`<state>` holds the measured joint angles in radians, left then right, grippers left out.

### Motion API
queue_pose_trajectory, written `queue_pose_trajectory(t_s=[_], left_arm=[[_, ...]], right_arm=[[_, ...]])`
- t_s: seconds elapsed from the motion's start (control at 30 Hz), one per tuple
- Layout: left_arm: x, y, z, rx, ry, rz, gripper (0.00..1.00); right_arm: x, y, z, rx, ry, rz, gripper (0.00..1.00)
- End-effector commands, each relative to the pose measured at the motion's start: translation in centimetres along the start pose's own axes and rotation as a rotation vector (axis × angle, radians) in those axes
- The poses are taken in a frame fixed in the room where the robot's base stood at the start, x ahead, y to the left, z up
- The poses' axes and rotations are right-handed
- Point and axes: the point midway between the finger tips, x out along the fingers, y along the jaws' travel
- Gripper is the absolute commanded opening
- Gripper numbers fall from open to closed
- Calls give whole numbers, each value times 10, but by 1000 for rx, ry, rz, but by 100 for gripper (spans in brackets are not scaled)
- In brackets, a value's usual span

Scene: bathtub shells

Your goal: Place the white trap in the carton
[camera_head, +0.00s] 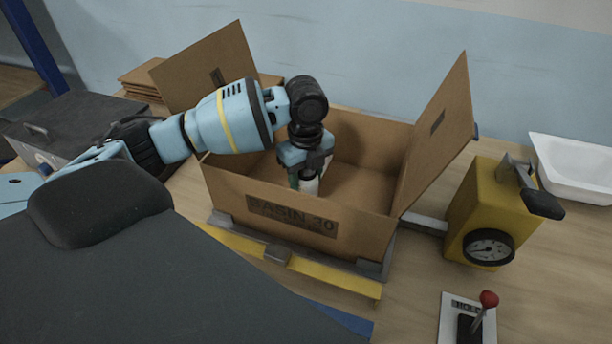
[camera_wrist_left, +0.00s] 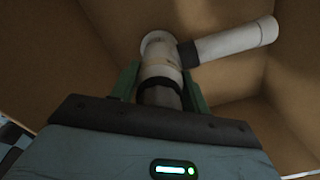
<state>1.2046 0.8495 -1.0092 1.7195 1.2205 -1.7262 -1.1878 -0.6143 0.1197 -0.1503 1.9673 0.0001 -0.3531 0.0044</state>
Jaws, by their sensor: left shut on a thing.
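The white trap (camera_wrist_left: 235,42) is a pale pipe piece with a bend and a dark ring, seen in the left wrist view against the carton's brown inside. My left gripper (camera_wrist_left: 160,85) is shut on it, with a green finger on each side. In the head view my left gripper (camera_head: 304,180) reaches down inside the open carton (camera_head: 290,218), and a bit of the white trap (camera_head: 310,186) shows beneath it. The rest of the trap is hidden there by the gripper and carton wall. I cannot tell whether the trap touches the carton floor. My right gripper is not in view.
The carton's flaps (camera_head: 440,125) stand up at the sides. It sits on a grey and yellow frame (camera_head: 325,280). A yellow box with a gauge (camera_head: 482,215) stands right, near a red-knobbed lever (camera_head: 488,299). A white basin (camera_head: 575,170) is at far right.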

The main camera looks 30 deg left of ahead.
Motion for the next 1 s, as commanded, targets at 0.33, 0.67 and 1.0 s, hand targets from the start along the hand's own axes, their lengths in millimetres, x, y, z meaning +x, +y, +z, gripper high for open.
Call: queue_pose_trajectory(t_s=[0.33, 0.67, 1.0], left_arm=[[3, 0, 0, 0, 0, 0, 66], [1, 0, 0, 0, 0, 0, 68], [-49, -1, 0, 0, -1, -6, 68]], right_arm=[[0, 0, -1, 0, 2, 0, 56], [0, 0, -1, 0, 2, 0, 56], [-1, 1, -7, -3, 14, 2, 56]])
